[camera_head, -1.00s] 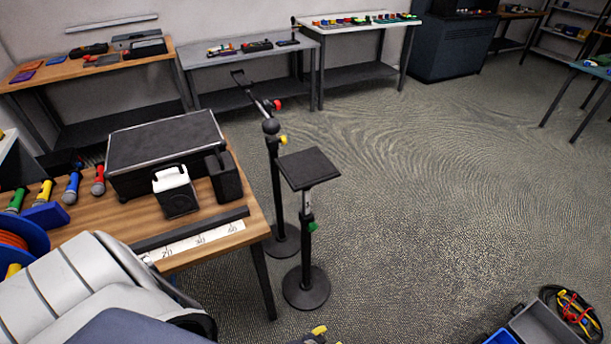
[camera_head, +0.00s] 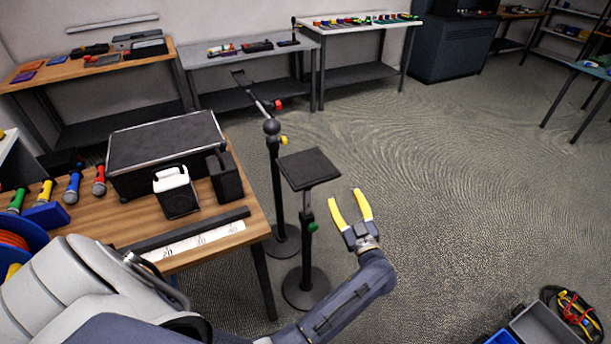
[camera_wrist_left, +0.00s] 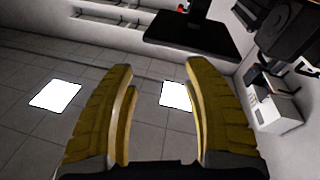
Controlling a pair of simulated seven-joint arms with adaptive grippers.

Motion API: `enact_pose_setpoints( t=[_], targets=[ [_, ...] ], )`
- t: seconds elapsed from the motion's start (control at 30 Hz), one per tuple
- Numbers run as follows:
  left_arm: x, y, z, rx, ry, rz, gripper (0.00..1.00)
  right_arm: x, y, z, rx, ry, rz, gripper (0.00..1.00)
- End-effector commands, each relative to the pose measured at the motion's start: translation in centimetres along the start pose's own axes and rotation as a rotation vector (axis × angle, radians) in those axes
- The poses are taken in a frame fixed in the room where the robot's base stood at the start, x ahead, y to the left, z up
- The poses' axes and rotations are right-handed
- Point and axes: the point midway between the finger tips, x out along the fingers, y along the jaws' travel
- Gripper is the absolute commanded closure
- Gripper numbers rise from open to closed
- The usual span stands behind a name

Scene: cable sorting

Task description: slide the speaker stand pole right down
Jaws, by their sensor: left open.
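The speaker stand stands on the floor in the head view, with a flat black top plate (camera_head: 308,169), a short dark pole (camera_head: 306,207), a green knob (camera_head: 312,227) and a round black base (camera_head: 306,288). My left gripper (camera_head: 348,200), with yellow fingers, is open and empty just right of the pole, below the plate's height in the picture. It appears apart from the stand. Its open fingers (camera_wrist_left: 160,80) also fill the left wrist view, with a black plate (camera_wrist_left: 190,32) beyond them, probably the stand's top. My right gripper is not in view.
A boom stand (camera_head: 276,190) stands close behind the speaker stand. The wooden table (camera_head: 255,215) at left carries a black case (camera_head: 165,150), small speakers and several microphones. A grey bin (camera_head: 545,328) sits at bottom right.

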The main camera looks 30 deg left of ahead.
Motion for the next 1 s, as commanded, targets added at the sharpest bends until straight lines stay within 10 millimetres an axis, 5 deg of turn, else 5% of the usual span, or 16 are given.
enact_pose_setpoints(
  t=[0.2,0.53,1.0],
  targets=[
    [-0.3,-3.5,1.6,0.143,-0.119,-0.154,0.49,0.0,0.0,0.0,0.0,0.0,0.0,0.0],
    [0.2,-4.4,2.1,0.262,-0.148,-0.18,0.49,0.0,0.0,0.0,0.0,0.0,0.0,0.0],
    [7.7,-5.9,2.9,0.263,-0.144,-0.18,0.49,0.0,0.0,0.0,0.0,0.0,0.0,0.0]
  ],
)
